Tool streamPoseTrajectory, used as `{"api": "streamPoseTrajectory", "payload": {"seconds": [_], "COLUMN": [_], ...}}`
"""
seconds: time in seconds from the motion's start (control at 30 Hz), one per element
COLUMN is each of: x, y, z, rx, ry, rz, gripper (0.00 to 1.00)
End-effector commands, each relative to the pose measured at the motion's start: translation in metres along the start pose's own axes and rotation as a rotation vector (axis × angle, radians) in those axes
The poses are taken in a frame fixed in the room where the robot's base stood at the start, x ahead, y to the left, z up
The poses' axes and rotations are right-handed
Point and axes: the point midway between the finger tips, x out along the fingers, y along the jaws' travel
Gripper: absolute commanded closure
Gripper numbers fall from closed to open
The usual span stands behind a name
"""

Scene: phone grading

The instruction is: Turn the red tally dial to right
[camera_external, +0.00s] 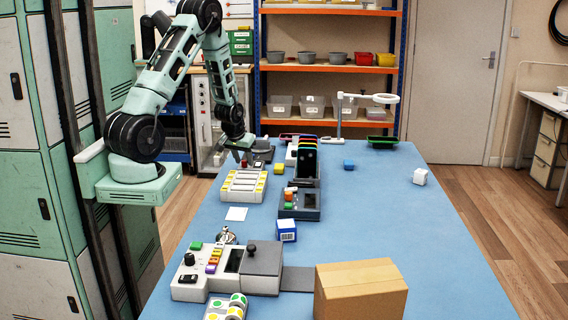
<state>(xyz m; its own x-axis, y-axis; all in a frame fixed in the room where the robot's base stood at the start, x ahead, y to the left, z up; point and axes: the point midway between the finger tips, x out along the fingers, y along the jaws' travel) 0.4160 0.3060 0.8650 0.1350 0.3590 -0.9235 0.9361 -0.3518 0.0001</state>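My gripper (241,158) points down at the far left part of the blue table, just behind the white panel with several yellow-marked slots. Its fingers are dark and too small to show whether they are open or shut. A small red spot (257,164) shows just right of the fingertips, beside a dark grey device (263,153). It may be the red tally dial, but its shape and setting are too small to tell. I cannot tell whether my gripper touches it.
The white slotted panel (244,185) lies in front of my gripper. A dark console (300,205) with phones standing behind it is to the right. A white control box (225,270) and a cardboard box (360,289) are at the front. The table's right side is mostly clear.

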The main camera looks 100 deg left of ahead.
Motion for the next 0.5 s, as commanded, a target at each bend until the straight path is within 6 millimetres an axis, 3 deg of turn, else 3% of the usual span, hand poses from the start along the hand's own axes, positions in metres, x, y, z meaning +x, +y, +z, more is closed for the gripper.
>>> {"api": "streamPoseTrajectory", "payload": {"seconds": [0.3, 0.5], "x": [-0.002, -0.025], "y": [0.0, 0.0], "z": [0.0, -0.001], "rx": [-0.001, -0.001], "ry": [0.0, 0.004], "rz": [0.0, 0.0], "gripper": [0.61, 0.61]}}
